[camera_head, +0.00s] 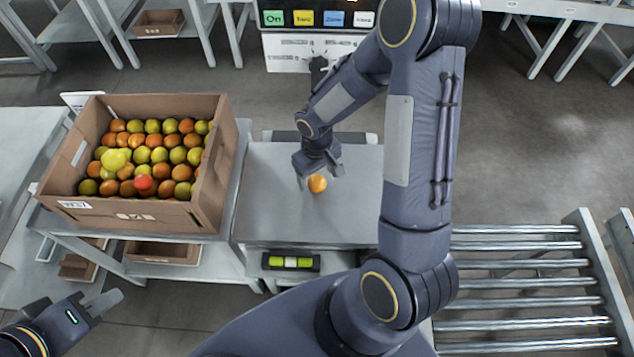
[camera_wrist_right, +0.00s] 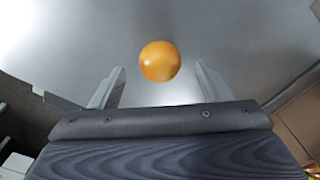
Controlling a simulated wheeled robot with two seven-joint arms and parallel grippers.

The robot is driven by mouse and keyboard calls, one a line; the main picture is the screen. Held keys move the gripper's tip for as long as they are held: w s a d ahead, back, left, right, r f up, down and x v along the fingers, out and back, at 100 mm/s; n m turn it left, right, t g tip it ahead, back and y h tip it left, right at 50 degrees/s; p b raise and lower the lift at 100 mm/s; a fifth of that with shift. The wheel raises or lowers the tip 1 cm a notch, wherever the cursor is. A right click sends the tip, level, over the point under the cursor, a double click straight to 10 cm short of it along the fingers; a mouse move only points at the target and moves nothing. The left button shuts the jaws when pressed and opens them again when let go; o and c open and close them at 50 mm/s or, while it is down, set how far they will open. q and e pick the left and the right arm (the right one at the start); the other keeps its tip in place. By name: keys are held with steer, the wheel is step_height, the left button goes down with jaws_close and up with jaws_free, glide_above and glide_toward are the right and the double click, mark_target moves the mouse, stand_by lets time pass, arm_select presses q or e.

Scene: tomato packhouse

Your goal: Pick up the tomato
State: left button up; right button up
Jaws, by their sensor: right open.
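An orange tomato (camera_head: 317,184) lies alone on the bare grey metal table (camera_head: 275,215) in the head view. My right gripper (camera_head: 318,178) is over the table at the tomato, with its fingers pointing down. In the right wrist view the tomato (camera_wrist_right: 159,61) shows beyond the gap between my two open right fingers (camera_wrist_right: 160,85), roughly centred. No finger appears to touch it. My left gripper (camera_head: 112,300) is at the lower left, away from the table; I cannot tell how far its fingers are apart.
A cardboard crate (camera_head: 140,214) full of orange, green and yellow tomatoes stands left of the table, its wall near the table's left edge. A roller conveyor (camera_head: 525,282) is at the right. A green-marked level (camera_head: 291,262) lies under the table's front edge.

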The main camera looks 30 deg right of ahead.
mark_target(317, 179)
step_height(317, 179, down, 3)
steer(key=shift+f, duration=0.15)
steer(key=shift+c, duration=0.3)
steer(key=c, duration=0.7)
steer(key=shift+c, duration=0.2)
